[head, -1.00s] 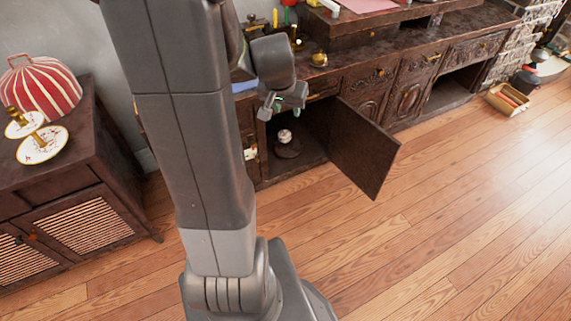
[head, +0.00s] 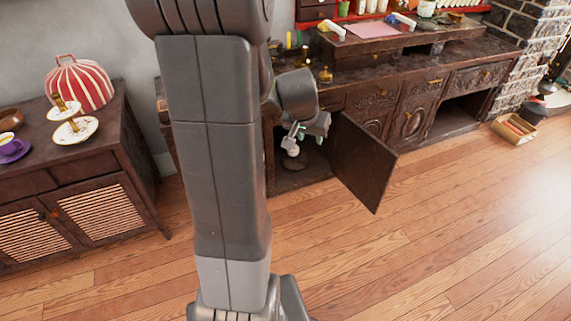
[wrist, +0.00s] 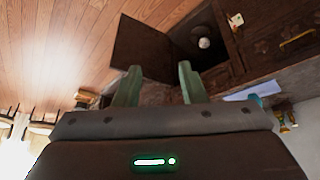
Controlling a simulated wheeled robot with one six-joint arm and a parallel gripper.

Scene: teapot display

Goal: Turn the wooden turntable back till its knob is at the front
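The dark turntable (head: 292,166) is low inside the open cabinet (head: 313,182), with a small white round thing (head: 291,149) above it. In the wrist view the white thing (wrist: 204,43) shows in the dark cabinet opening, beyond the fingers and to the right. The turntable's knob cannot be made out. My gripper (head: 296,138) is outside the cabinet opening and overlaps the white thing in the head view. In the wrist view my gripper (wrist: 159,68) has its two green fingers spread apart with nothing between them.
The cabinet door (head: 362,162) stands swung open on the right of the opening. A gold pot (head: 325,74) and other items stand on the cabinet top. A side cabinet (head: 70,190) with plates and a striped cover is at left. The wooden floor (head: 450,240) is clear.

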